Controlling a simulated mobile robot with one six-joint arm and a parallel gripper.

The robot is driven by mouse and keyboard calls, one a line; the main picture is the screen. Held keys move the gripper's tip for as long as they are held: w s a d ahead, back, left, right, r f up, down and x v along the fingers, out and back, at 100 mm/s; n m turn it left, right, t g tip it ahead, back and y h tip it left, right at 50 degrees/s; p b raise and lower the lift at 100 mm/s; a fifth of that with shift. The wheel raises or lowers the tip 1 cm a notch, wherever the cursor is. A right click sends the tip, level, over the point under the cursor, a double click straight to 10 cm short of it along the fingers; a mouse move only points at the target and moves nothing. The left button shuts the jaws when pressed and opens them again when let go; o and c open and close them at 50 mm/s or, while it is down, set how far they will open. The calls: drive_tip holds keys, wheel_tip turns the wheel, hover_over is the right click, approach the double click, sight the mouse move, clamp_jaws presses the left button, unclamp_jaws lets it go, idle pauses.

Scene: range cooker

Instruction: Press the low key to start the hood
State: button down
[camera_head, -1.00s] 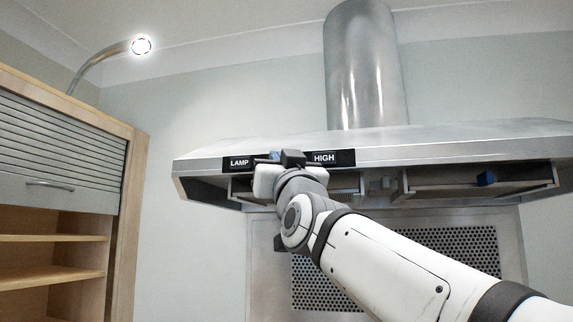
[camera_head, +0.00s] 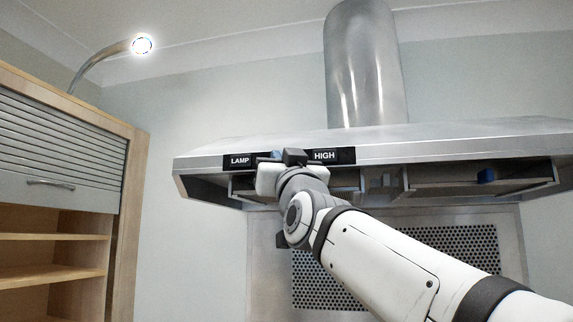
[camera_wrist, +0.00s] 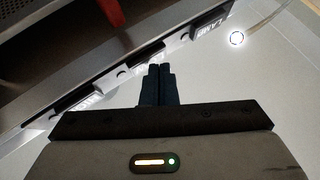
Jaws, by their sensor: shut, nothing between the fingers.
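The range hood (camera_head: 420,148) has a front strip with labelled keys. The LAMP label (camera_head: 240,160) is to the left of my gripper and the HIGH label (camera_head: 325,155) to its right. In the head view my gripper and wrist hide the part between them, where the low key would be. In the wrist view a middle label (camera_wrist: 147,68), partly covered and unreadable, lies just behind my gripper's fingertips (camera_wrist: 159,70). The fingers are closed together and empty, at or very near the strip. I cannot tell whether they touch a key.
A wooden cabinet (camera_head: 128,200) with a roller shutter and open shelves stands at the left. A lit lamp (camera_head: 142,45) hangs above it. A perforated panel (camera_head: 460,240) is below the hood. A small blue block (camera_head: 486,176) shows under the hood at the right.

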idle(0.8)
drive_tip(key=shift+s, duration=0.5)
drive_tip(key=s+p, duration=0.1)
drive_tip(key=s, duration=0.1)
drive_tip(key=s+p, duration=0.1)
drive_tip(key=s, duration=0.1)
drive_tip(key=s+a+p, duration=0.1)
drive_tip(key=s, duration=0.1)
idle(0.5)
